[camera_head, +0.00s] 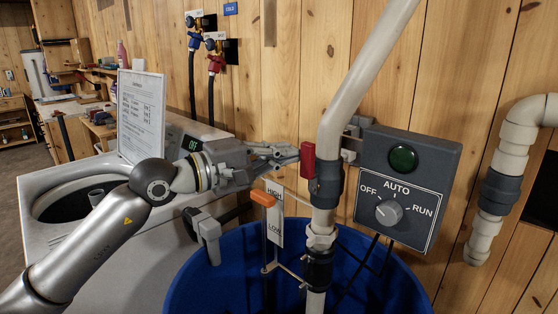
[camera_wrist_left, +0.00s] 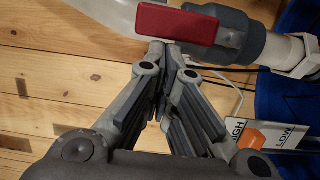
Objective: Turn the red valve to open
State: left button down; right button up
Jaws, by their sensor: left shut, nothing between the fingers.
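The red valve handle (camera_head: 307,160) is a flat red lever on the grey valve body (camera_head: 326,182) of the white standing pipe. In the head view it stands roughly upright, about in line with the pipe. In the left wrist view the red handle (camera_wrist_left: 178,23) lies across the top, along the pipe. My left gripper (camera_head: 292,154) is shut and empty, with its fingertips just left of the handle. In the left wrist view the closed fingertips (camera_wrist_left: 163,46) are at the handle's lower edge; I cannot tell whether they touch. My right gripper is not in view.
A blue barrel (camera_head: 235,268) stands below the pipe, with an orange float (camera_head: 263,198) and HIGH/LOW plate (camera_head: 274,225). Right of the valve is a control box (camera_head: 408,185) with a dial. A washer (camera_head: 78,203) stands left. Wall taps (camera_head: 214,62) hang behind.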

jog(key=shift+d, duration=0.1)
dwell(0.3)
pick_arm(q)
jog(key=v, duration=1.2)
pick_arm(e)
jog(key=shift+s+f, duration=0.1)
